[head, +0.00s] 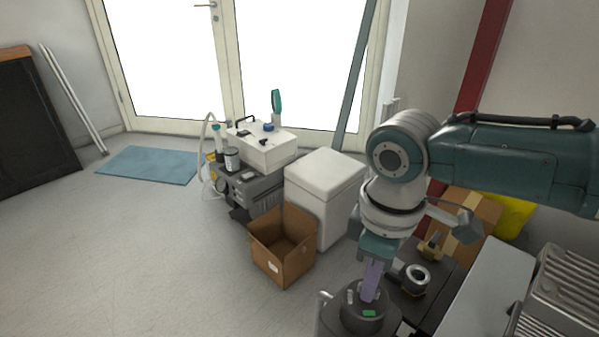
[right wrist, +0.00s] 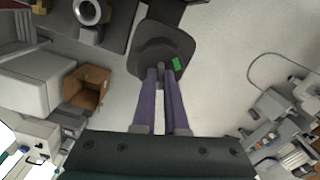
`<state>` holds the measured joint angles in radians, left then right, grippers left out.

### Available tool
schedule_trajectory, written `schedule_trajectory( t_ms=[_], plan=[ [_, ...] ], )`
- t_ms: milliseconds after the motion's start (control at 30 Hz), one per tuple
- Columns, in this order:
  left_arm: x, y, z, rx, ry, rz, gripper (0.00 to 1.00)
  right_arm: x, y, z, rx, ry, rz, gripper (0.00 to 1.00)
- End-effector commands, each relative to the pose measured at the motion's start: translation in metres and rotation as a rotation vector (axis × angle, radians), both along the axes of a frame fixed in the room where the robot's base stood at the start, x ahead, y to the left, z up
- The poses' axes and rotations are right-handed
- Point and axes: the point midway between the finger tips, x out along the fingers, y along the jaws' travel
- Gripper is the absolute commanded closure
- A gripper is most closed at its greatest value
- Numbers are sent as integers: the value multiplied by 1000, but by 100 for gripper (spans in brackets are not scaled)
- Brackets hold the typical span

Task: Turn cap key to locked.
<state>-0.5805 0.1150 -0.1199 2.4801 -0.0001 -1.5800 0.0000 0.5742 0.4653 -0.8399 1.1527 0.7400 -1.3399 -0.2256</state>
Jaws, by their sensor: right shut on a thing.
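A dark round cap (head: 352,322) with a green mark (head: 369,313) stands at the bottom of the head view, right of centre. It also shows in the right wrist view (right wrist: 148,56), with the green mark (right wrist: 178,64) right of the fingertips. My right gripper (head: 369,296) points down onto the cap from above. In the right wrist view its purple fingers (right wrist: 160,72) are close together at the cap's middle, shut on the cap key. The key is mostly hidden by the fingers, so I cannot tell its angle. My left gripper is not in view.
An open cardboard box (head: 283,246) stands on the floor left of the cap, beside a white box-shaped unit (head: 325,190). A dark unit with a round metal fitting (head: 416,278) is close to the right of my gripper.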

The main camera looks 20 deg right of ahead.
Motion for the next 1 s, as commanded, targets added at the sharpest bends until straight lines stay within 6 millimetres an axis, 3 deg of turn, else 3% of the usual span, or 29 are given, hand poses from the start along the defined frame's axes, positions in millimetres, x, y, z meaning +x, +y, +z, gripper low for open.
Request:
schedule_trajectory(
  t_ms=[200,600,1000],
  plan=[
    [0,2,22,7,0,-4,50,-1,1,4,2,3,-208,100],
    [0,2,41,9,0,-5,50,0,1,2,0,2,-558,100],
    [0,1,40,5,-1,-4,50,0,0,0,-1,-1,-580,100]
  ],
)
